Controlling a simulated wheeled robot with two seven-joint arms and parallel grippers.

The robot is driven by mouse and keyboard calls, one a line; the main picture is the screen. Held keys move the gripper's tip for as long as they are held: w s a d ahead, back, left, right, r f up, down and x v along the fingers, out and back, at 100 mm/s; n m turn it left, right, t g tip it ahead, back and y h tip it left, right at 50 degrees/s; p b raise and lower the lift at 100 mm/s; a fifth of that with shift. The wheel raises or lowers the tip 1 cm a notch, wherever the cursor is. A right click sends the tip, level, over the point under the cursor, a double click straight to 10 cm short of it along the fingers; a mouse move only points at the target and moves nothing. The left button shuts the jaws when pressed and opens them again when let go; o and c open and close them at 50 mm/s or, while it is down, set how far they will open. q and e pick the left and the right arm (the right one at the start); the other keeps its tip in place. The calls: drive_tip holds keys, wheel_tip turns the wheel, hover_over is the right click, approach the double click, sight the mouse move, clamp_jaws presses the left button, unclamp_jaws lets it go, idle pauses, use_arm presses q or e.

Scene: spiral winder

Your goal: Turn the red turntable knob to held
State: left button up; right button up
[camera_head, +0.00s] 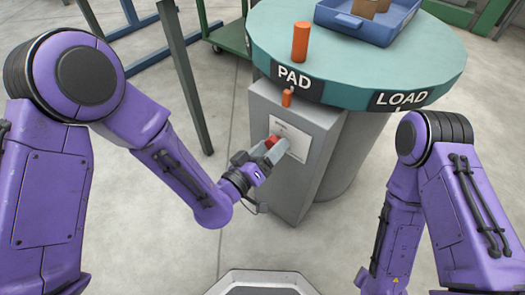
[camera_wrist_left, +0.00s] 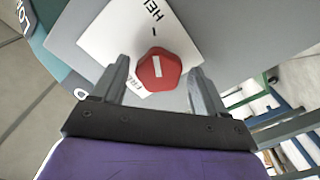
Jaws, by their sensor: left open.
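The red knob (camera_head: 271,141) sits on a white label plate (camera_head: 297,137) on the front of a grey box under the turntable (camera_head: 360,62). In the left wrist view the red knob (camera_wrist_left: 158,69) has a white line on its face, with partly visible lettering "HEL" and "FRE" on the plate (camera_wrist_left: 104,42) around it. My left gripper (camera_head: 264,149) is at the knob; in the left wrist view its two fingers (camera_wrist_left: 158,85) stand apart on either side of the knob, with visible gaps. My right gripper is out of view; only my right arm shows.
The turntable is green with "PAD" and "LOAD" labels. An orange post (camera_head: 300,42) and a blue tray (camera_head: 369,22) stand on it. A small orange peg (camera_head: 287,97) is at its rim, above the box.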

use_arm(q)
drive_tip(key=p+v, duration=0.1)
drive_tip(key=v, duration=0.9)
drive_tip(key=shift+p, duration=0.3)
drive_tip(key=s+a+f+n+g+y, duration=0.35)
drive_tip(key=a+f+g+y, duration=0.25)
drive_tip(key=a+f+y, duration=0.7)
drive_tip(key=s+a+f+n+g+y, duration=0.15)
drive_tip(key=s+a+f+g, duration=0.35)
drive_tip(key=s+a+f, duration=0.7)
wheel_tip(320, 180, up, 31)
drive_tip(key=s+p, duration=0.1)
drive_tip(key=p, duration=3)
drive_tip(key=shift+s+d+n, duration=0.4)
